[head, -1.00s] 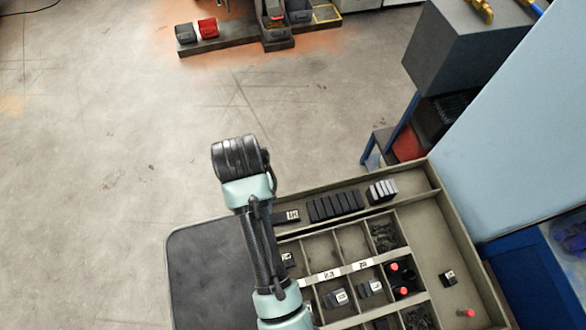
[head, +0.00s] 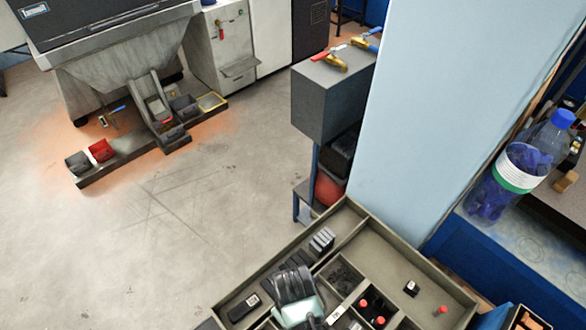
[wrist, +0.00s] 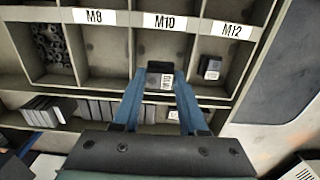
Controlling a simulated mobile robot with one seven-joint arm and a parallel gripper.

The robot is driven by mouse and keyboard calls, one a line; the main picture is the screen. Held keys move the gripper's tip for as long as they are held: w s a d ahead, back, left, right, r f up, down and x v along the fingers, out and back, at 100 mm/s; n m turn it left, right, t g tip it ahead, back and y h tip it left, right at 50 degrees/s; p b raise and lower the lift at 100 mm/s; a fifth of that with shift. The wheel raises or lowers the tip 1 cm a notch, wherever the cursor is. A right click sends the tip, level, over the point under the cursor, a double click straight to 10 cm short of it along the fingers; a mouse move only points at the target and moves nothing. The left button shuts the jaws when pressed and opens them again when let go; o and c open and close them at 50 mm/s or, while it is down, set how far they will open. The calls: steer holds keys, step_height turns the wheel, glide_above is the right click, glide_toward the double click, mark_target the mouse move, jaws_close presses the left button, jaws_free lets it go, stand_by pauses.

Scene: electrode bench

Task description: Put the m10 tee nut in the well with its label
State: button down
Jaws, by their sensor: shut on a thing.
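My gripper (wrist: 159,84) shows in the wrist view with blue fingers shut on a small dark block, the m10 tee nut (wrist: 160,76), which has a pale label on its face. The nut is over the near part of the well (wrist: 163,47) that lies just below the M10 label (wrist: 165,22). The bare floor of that well shows beyond the nut. I cannot tell whether the nut touches the well. In the head view my wrist is over the tray (head: 375,227), and the fingers are hidden.
The M8 label (wrist: 93,16) is to the left and the M12 label (wrist: 232,31) to the right. A dark block (wrist: 211,67) sits in the well below M12. Dark small parts (wrist: 50,43) fill a well at left. Dark blocks (wrist: 100,109) stand in the near channel.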

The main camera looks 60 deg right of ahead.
steer(key=shift+f, duration=2.25)
steer(key=shift+f, duration=0.15)
steer(key=c, duration=0.7)
jaws_free()
step_height(320, 180, up, 12)
steer(key=shift+r, duration=0.15)
